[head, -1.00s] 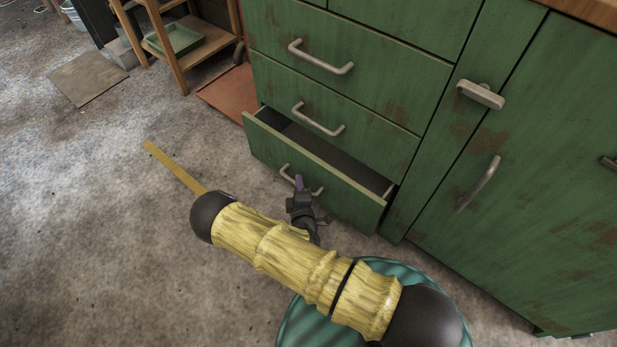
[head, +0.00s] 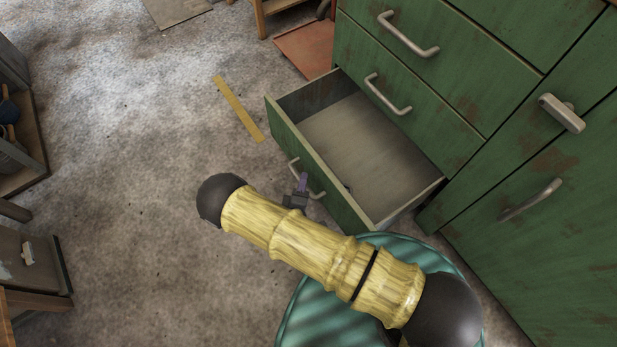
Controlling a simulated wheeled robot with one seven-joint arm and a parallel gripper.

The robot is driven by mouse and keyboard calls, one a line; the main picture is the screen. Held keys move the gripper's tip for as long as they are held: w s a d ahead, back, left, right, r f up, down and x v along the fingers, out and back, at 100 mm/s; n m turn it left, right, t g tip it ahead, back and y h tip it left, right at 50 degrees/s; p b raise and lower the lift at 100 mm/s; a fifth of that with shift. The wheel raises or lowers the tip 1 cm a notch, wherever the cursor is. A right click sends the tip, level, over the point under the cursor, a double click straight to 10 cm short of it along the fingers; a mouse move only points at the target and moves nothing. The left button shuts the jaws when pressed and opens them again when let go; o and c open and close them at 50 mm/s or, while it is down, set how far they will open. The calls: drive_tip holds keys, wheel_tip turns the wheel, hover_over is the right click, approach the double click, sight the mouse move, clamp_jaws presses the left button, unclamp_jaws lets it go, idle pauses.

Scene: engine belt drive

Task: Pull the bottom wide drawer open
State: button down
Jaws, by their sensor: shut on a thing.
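The bottom wide drawer (head: 317,175) of the green cabinet stands well out from the cabinet face. Its grey inside (head: 365,140) shows, with a small dark item near the front panel's inner side. Its metal bar handle (head: 293,168) is on the front panel. My gripper (head: 302,184) is shut on this handle, about the middle of the bar. My yellow arm covers part of the gripper and the floor below it.
The drawer above (head: 410,98) is shut, and so is the cabinet door (head: 550,190) at right. A yellow strip (head: 238,108) lies on the floor left of the drawer. Wooden furniture (head: 25,150) stands at the left edge. The floor between is clear.

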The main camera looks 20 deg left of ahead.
drive_tip(key=c, duration=1.4)
unclamp_jaws()
